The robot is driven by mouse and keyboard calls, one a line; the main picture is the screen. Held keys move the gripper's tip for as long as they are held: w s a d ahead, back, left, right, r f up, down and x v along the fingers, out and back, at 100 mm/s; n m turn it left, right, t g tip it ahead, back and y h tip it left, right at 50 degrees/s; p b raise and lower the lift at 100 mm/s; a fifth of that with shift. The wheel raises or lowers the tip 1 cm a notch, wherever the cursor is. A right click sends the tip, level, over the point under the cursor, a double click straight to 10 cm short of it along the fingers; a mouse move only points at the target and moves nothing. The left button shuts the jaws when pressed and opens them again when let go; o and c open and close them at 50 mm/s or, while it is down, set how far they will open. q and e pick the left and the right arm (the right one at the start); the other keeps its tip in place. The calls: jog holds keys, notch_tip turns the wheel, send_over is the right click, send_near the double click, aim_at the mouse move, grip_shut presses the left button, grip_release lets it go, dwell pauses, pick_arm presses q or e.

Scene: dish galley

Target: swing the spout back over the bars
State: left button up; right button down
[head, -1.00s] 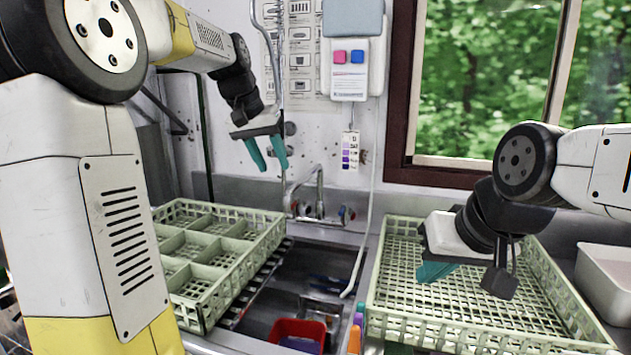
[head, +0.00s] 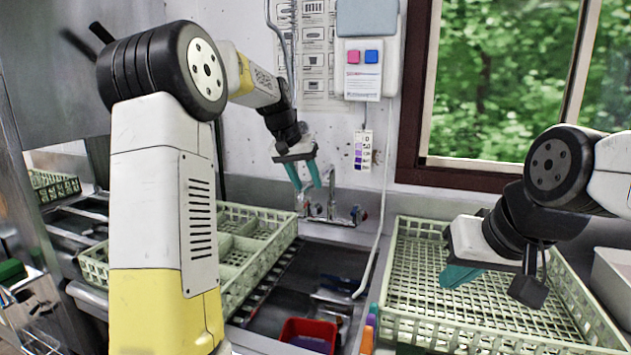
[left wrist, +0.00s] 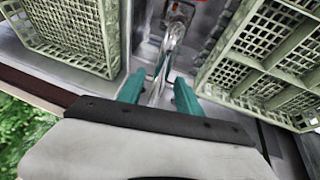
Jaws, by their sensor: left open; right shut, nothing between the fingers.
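The chrome spout (head: 331,186) rises from the tap at the back of the sink. In the left wrist view the spout (left wrist: 175,42) runs between the two teal fingers, with no clear contact. My left gripper (head: 308,187) is open and points down at the spout from above; the fingers partly hide the spout in the head view. Dark bars (head: 268,287) lie along the left side of the sink, beside the left crate. My right gripper (head: 460,275) is shut and empty above the right crate.
A divided green crate (head: 285,236) stands left of the sink and an open green crate (head: 392,300) right of it. A red tub (head: 308,327) sits at the sink's front. A white hose (head: 385,225) hangs beside the tap. The wall is close behind.

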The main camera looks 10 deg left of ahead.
pick_arm(q)
grip_shut()
dwell(1.4)
